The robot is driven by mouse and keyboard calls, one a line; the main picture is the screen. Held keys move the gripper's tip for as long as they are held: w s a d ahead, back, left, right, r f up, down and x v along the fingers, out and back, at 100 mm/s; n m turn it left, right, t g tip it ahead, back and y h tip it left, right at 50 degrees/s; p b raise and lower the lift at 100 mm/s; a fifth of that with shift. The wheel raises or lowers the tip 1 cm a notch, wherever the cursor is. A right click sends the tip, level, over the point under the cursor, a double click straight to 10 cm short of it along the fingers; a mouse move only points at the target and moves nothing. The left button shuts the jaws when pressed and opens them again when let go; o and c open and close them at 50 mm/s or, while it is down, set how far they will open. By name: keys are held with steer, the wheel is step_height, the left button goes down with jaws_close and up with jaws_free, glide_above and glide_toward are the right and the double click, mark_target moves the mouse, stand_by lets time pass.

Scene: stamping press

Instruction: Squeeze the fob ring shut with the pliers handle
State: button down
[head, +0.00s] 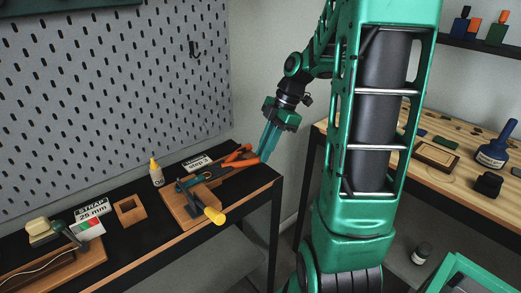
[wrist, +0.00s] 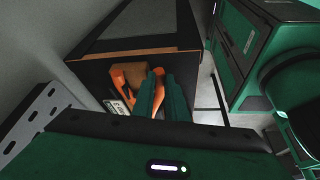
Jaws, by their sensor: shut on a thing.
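The pliers with orange handles (head: 236,164) lie over a wooden block (head: 172,206) near the right end of the black bench. Their two handles point right and stand apart; their dark jaws point left. My gripper (head: 264,158) reaches down from above at the handle ends and is shut on a pliers handle. In the wrist view my gripper's teal fingers (wrist: 160,92) have an orange handle (wrist: 159,107) between and below them, and the other orange handle (wrist: 121,78) shows to the left. The fob ring is too small to make out at the jaws.
A yellow-ended cylinder (head: 214,215) sticks out at the block's front. A glue bottle (head: 156,173), a "STEP 3"-like card (head: 198,163), a small wooden frame (head: 130,211) and a "STRAP 25 mm" card (head: 93,210) stand nearby. A pegboard (head: 110,100) rises behind.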

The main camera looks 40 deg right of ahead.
steer(key=shift+s+a+m+t, duration=0.3)
steer(key=shift+s+a+m, duration=0.05)
steer(key=shift+s+m, duration=0.4)
steer(key=shift+s+a+m+t, duration=0.3)
steer(key=shift+s+a+m, duration=0.05)
steer(key=shift+s+m, duration=0.35)
steer(key=c, duration=1.7)
jaws_free()
steer(key=shift+c, duration=0.2)
steer(key=v, duration=1)
steer(key=shift+r, duration=0.4)
steer(key=s+a+f+m+g+h, duration=0.1)
steer(key=s+a+f+m+h, duration=0.1)
steer(key=s+f+m, duration=0.2)
steer(key=s+a+f+m+g+h, duration=0.1)
steer(key=s+f+m, duration=0.4)
steer(key=s+m, duration=0.6)
steer(key=a+m+h, duration=0.1)
steer(key=m, duration=0.3)
steer(key=shift+s+a+g, duration=0.2)
steer(key=shift+g, duration=0.1)
